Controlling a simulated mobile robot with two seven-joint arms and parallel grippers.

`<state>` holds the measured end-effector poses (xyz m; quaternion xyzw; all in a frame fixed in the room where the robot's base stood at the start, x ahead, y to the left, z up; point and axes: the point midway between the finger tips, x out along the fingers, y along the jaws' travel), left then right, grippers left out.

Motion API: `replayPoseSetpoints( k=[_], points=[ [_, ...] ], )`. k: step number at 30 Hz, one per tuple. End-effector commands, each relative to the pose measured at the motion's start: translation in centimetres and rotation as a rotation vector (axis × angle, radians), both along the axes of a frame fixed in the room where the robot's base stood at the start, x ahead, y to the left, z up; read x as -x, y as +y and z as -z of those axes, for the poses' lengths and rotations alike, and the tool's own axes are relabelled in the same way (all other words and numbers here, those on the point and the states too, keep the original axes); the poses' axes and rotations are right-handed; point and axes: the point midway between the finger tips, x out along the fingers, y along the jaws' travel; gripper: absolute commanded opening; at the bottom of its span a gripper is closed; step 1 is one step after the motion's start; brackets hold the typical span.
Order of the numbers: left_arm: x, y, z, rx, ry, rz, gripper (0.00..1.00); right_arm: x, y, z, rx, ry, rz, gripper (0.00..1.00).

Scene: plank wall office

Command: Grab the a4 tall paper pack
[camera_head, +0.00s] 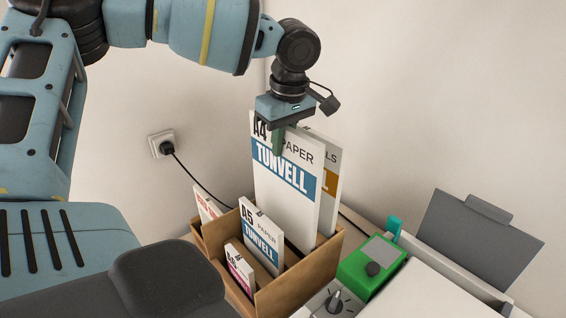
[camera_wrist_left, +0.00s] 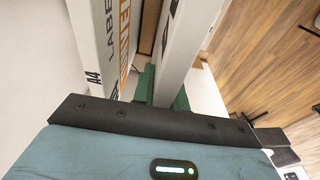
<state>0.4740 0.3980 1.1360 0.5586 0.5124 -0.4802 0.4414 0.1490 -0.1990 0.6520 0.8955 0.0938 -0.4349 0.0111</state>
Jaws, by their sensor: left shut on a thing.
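The A4 paper pack (camera_head: 285,185), tall and white with a blue TUNVELL band, stands upright in the brown box (camera_head: 300,282), at its back. My left gripper (camera_head: 278,140) comes down from above and is shut on the pack's top edge, with one green finger in front of its face. In the left wrist view, the pack (camera_wrist_left: 182,50) sits between the green fingers (camera_wrist_left: 161,88). A second A4 pack (camera_wrist_left: 103,45) with an orange band and "LABELS" lettering stands beside it, and shows behind it in the head view (camera_head: 330,185). My right gripper is not in view.
Smaller packs stand in the box: an A5 TUNVELL pack (camera_head: 262,238), a smaller pink-banded pack (camera_head: 240,268) and a red-lettered one (camera_head: 206,208). A green device (camera_head: 371,266) stands right of the box. A wall socket (camera_head: 161,144) has a black cable running behind the box.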

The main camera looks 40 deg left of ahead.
Motion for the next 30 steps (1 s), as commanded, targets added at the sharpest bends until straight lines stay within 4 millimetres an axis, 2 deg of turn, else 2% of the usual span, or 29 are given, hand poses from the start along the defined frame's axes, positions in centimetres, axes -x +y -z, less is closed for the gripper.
replayPoseSetpoints(
  k=[1,6,13,19,30],
  points=[
    [-0.2,0.0,-1.6,-0.002,-0.009,-0.002,0.0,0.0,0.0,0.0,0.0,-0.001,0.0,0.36],
    [-0.1,0.0,-5.6,-0.001,-0.006,0.0,0.0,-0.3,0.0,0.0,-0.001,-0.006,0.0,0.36],
    [-0.1,0.0,-9.6,-0.002,-0.004,-0.001,0.0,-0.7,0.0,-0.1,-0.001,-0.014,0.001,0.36],
    [0.0,0.0,-11.2,-0.001,-0.002,-0.001,0.0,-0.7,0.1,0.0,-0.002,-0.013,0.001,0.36],
    [0.0,0.0,-11.5,0.0,-0.002,0.0,0.0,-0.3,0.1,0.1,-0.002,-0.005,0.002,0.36]
  ],
)
